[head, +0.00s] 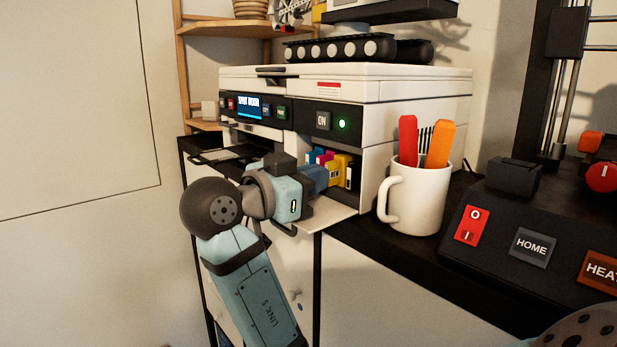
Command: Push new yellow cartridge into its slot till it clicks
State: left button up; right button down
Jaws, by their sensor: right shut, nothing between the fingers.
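The yellow cartridge (336,172) with a NEW label sits in the open cartridge bay of the white printer (420,100). Cyan, magenta and black cartridges show beside it. My right gripper (319,179) is at the bay mouth, right by the yellow cartridge's front. It is shut and empty. Its fingertips are partly hidden, and I cannot tell whether they touch the cartridge. How deep the cartridge sits is also unclear. My left gripper is out of view.
The printer's door flap (335,211) hangs open below the bay. A white mug (418,205) with red and orange tools stands close to its right. A black control box (490,240) is further right. The printer screen (249,107) seems to read SHUT DOOR.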

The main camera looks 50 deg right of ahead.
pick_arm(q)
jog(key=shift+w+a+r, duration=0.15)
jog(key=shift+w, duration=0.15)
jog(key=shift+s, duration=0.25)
pick_arm(e)
jog(key=shift+d, duration=0.35)
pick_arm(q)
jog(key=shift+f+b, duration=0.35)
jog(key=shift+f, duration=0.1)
pick_arm(e)
jog(key=shift+s+d, duration=0.1)
jog(key=shift+d, duration=0.4)
jog(key=shift+a, duration=0.1)
